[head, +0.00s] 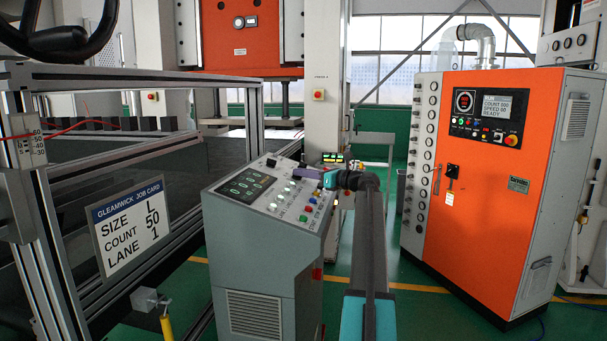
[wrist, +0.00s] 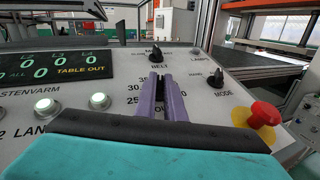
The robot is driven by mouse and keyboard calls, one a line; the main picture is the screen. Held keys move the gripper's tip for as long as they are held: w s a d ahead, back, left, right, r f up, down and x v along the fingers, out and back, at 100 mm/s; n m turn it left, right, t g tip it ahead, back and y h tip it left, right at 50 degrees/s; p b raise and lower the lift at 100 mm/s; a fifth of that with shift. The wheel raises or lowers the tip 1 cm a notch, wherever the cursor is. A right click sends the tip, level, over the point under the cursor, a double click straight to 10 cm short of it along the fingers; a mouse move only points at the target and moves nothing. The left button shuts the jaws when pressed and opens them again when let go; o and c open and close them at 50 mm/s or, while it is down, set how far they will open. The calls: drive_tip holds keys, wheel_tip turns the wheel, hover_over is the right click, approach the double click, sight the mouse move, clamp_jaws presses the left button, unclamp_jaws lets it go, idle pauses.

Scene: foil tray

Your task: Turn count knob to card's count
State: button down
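The job card (head: 129,224) hangs on the frame at the left in the head view and reads SIZE L, COUNT 50, LANE 1. The grey control console (head: 224,203) stands in the middle. My gripper (head: 308,173) reaches its sloping panel from the right. In the wrist view my gripper's purple fingers (wrist: 164,90) are close together over a dial with printed numbers, 25, 30 and 35 showing at its left. They look shut on the count knob, which they hide along with its pointer.
The belt knob (wrist: 155,55) is just beyond the fingers. The mode knob (wrist: 216,79) and a red emergency button (wrist: 255,117) are to the right. Lit white buttons (wrist: 99,101) and a green-digit display (wrist: 52,67) are at the left. An orange cabinet (head: 490,190) stands apart.

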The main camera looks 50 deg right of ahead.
drive_tip(key=shift+d, duration=0.1)
drive_tip(key=shift+s+a+m+h, duration=0.1)
drive_tip(key=shift+a+m+h, duration=0.15)
drive_tip(key=shift+m+h, duration=0.4)
drive_tip(key=shift+a+m+h+p, duration=0.15)
drive_tip(key=shift+m+h+p, duration=0.25)
drive_tip(key=shift+h, duration=0.35)
drive_tip(key=shift+a+r+m+h+p, duration=0.15)
drive_tip(key=shift+m+h+p, duration=1)
drive_tip(key=shift+m+h, duration=0.3)
drive_tip(key=m+h+p, duration=0.1)
drive_tip(key=p, duration=0.1)
drive_tip(key=m+g+h+p, duration=0.1)
drive_tip(key=h+p, duration=0.1)
drive_tip(key=shift+a+r+p, duration=0.15)
drive_tip(key=shift+p, duration=0.25)
drive_tip(key=m+g+h+p, duration=0.1)
drive_tip(key=m+p, duration=0.1)
drive_tip(key=p, duration=0.1)
drive_tip(key=shift+h, duration=0.35)
drive_tip(key=shift+w+a+f+m+g+h+p, duration=0.1)
drive_tip(key=shift+w+m+g+h+p, duration=0.05)
drive_tip(key=shift+m+g+h+p, duration=0.7)
drive_tip(key=shift+w+a+f+m+g+h+p, duration=0.1)
drive_tip(key=shift+m+g+h+p, duration=0.45)
drive_tip(key=shift+p, duration=0.55)
drive_tip(key=c, duration=1.8)
unclamp_jaws()
drive_tip(key=shift+c, duration=0.2)
